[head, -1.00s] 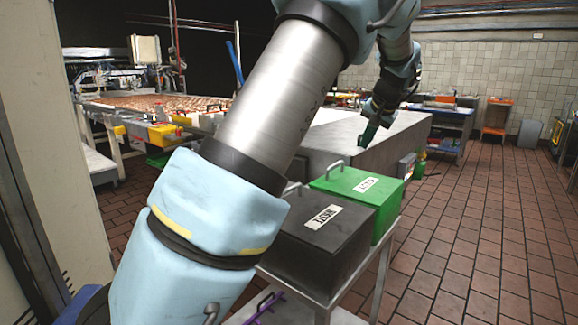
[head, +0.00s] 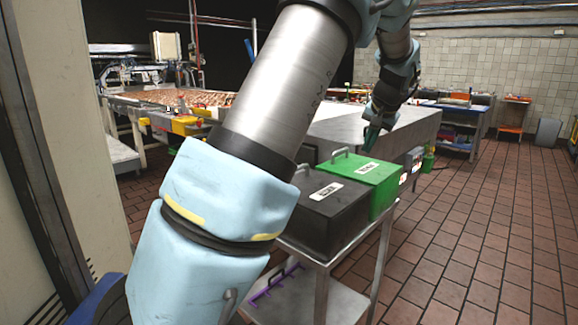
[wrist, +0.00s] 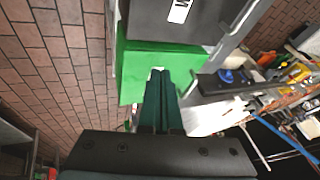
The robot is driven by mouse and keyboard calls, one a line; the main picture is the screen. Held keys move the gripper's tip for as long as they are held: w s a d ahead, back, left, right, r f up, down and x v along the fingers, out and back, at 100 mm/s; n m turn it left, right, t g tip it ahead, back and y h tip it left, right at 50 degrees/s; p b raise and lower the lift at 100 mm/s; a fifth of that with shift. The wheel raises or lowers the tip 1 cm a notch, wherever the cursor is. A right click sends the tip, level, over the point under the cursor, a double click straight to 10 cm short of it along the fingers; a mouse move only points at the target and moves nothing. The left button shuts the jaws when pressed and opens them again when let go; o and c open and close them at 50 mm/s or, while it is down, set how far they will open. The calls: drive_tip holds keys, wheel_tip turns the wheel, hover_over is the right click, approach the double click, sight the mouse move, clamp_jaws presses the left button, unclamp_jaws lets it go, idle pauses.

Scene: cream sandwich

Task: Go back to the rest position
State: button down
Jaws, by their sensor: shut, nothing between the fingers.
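My gripper (head: 369,141) is in the head view, beyond my large arm links, pointing down just behind the green box. In the wrist view its two dark green fingers (wrist: 161,92) lie side by side with nothing between them. The gripper is shut and empty. The green box (head: 384,187) with a labelled lid stands below and near the fingertips; it also shows in the wrist view (wrist: 135,77). I cannot tell the exact gap between them. My arm hides part of the scene in the head view.
A black box (head: 312,229) with a handle and label stands beside the green box on a metal cart (head: 330,262). A grey metal block or counter (head: 405,135) is behind them. A conveyor (head: 150,97) is at the left. Tiled floor (head: 480,240) at the right is clear.

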drive_tip(key=s+a+f+n+g, duration=0.1)
drive_tip(key=s+a+f, duration=0.1)
drive_tip(key=a, duration=0.3)
drive_tip(key=s+a+f, duration=0.2)
drive_tip(key=s+a, duration=0.1)
drive_tip(key=a, duration=0.3)
drive_tip(key=s+a+f+n+g, duration=0.1)
drive_tip(key=s+a+f, duration=0.1)
drive_tip(key=a, duration=0.4)
drive_tip(key=shift+s+f+n+g, duration=0.15)
drive_tip(key=shift+f+n+g, duration=0.15)
drive_tip(key=shift+f, duration=0.05)
drive_tip(key=s+a+f+n+g, duration=0.1)
drive_tip(key=s+a+f, duration=0.2)
drive_tip(key=s+a, duration=0.2)
drive_tip(key=s+a+f+n+h, duration=0.1)
drive_tip(key=s+a, duration=0.5)
drive_tip(key=s, duration=0.6)
wheel_tip(320, 180, down, 2)
drive_tip(key=shift+s+a+n+g, duration=0.15)
drive_tip(key=shift+a+n+g, duration=0.15)
drive_tip(key=shift+n+g, duration=0.15)
